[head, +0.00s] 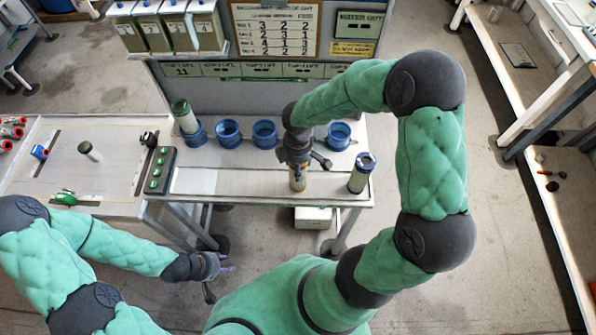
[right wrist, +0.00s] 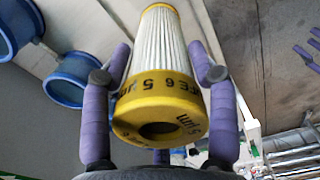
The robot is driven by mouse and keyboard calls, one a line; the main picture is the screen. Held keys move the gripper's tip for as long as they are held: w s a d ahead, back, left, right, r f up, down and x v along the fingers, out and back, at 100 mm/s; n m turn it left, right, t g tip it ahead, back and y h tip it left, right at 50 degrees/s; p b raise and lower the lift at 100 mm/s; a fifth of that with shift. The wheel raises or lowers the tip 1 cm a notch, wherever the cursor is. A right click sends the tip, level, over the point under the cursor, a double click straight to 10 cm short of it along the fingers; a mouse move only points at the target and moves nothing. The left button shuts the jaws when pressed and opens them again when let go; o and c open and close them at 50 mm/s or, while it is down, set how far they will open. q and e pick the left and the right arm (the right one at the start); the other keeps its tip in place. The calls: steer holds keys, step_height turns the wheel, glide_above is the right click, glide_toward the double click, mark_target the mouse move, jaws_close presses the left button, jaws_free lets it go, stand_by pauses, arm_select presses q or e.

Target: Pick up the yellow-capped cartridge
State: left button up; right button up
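The yellow-capped cartridge (right wrist: 165,95) has a white pleated body and a yellow end cap with black lettering. In the head view the cartridge (head: 298,184) is partly hidden under my right gripper (head: 297,165), near the bench's front edge. In the right wrist view the purple fingers of my right gripper (right wrist: 163,75) stand on either side of it, spread wide, with narrow gaps beside the pleated body. My left gripper (head: 218,272) is low in front of the bench, away from the cartridge; its fingers are too small to judge.
A dark-capped cartridge (head: 362,173) stands right of my right gripper. Blue ring holders (head: 264,134) line the bench's back; the left one holds a green-capped cylinder (head: 185,116). A green-button box (head: 160,170) and a left side table (head: 110,190) adjoin.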

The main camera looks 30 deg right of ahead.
steer(key=c, duration=0.3)
